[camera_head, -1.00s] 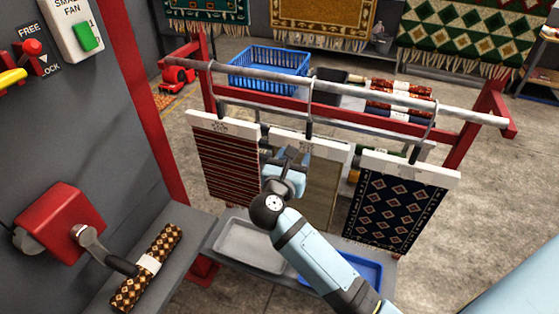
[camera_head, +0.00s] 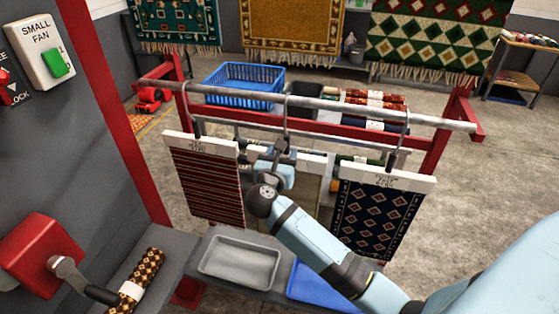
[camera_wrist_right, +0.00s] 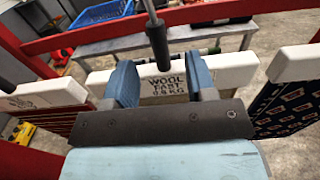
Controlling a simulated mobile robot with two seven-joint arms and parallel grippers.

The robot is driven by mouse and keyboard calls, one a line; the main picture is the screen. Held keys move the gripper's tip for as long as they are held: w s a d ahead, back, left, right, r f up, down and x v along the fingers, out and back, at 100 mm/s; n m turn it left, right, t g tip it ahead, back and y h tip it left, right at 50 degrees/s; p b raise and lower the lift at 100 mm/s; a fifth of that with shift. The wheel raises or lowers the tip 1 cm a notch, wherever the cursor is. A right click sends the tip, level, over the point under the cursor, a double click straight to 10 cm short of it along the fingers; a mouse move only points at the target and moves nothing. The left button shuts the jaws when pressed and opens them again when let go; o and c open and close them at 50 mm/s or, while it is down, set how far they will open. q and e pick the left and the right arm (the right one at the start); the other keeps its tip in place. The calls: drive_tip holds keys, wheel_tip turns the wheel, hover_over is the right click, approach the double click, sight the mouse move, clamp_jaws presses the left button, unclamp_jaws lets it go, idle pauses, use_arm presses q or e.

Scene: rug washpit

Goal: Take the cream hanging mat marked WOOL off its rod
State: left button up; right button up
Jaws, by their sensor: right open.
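The cream mat (camera_head: 306,196) hangs from the middle of the rod (camera_head: 330,104) on a white bar with a dark hook. In the right wrist view its white bar (camera_wrist_right: 165,88) reads WOOL, FAST, 0.9 KG. My right gripper (camera_head: 278,150) is in front of this bar and hides part of the bar and mat in the head view. In the right wrist view the right gripper (camera_wrist_right: 161,80) is open, its two blue fingers either side of the lettering. The dark hook stem rises from the bar between them. Contact cannot be told. My left gripper is not in view.
A red striped mat (camera_head: 207,185) hangs at left and a navy diamond mat (camera_head: 377,215) at right, both close by. Below are a grey tray (camera_head: 240,262) and a blue tray (camera_head: 318,284). A red post (camera_head: 110,120) stands at left.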

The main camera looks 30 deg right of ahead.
sight(286, 133)
drive_tip(key=shift+b+x, duration=0.5)
drive_tip(key=shift+x, duration=2)
clamp_jaws()
drive_tip(key=shift+r, duration=0.1)
drive_tip(key=shift+r+p, duration=1.6)
drive_tip(key=shift+r, duration=0.6)
drive_tip(key=shift+a+f, duration=0.1)
